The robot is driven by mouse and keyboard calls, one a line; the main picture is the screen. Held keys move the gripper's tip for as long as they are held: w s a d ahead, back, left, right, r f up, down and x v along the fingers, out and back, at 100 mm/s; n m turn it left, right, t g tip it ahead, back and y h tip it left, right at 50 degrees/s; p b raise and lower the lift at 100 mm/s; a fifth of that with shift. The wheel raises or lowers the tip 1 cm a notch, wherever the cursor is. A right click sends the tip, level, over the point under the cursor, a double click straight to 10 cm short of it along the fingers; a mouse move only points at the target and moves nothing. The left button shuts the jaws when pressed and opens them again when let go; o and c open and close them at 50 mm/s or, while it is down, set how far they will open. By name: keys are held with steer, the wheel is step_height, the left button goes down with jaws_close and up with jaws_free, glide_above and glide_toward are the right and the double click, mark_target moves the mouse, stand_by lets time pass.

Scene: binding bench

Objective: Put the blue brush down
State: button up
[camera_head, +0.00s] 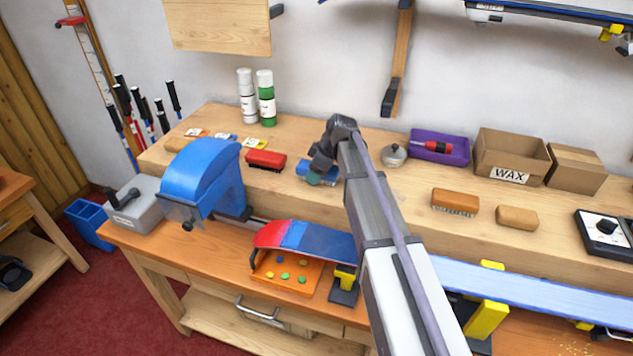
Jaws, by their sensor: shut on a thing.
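The blue brush (303,168) is on or just above the raised wooden shelf at the back of the bench, right of a red brush (266,160). My gripper (317,171) reaches down over it from above and is shut on it. The gripper and wrist cover much of the brush, so I cannot tell whether its underside touches the wood.
Spray cans (266,98) stand behind to the left. A round metal pot (393,155) and a purple tray (439,147) lie to the right, then a brown brush (455,202) and a WAX box (511,157). A blue machine (203,178) stands front left.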

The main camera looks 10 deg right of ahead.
steer(key=shift+p, duration=0.3)
steer(key=shift+f, duration=0.35)
steer(key=o, duration=0.8)
steer(key=shift+r, duration=0.1)
steer(key=shift+o, duration=0.2)
steer(key=shift+s, duration=0.1)
steer(key=shift+r, duration=0.1)
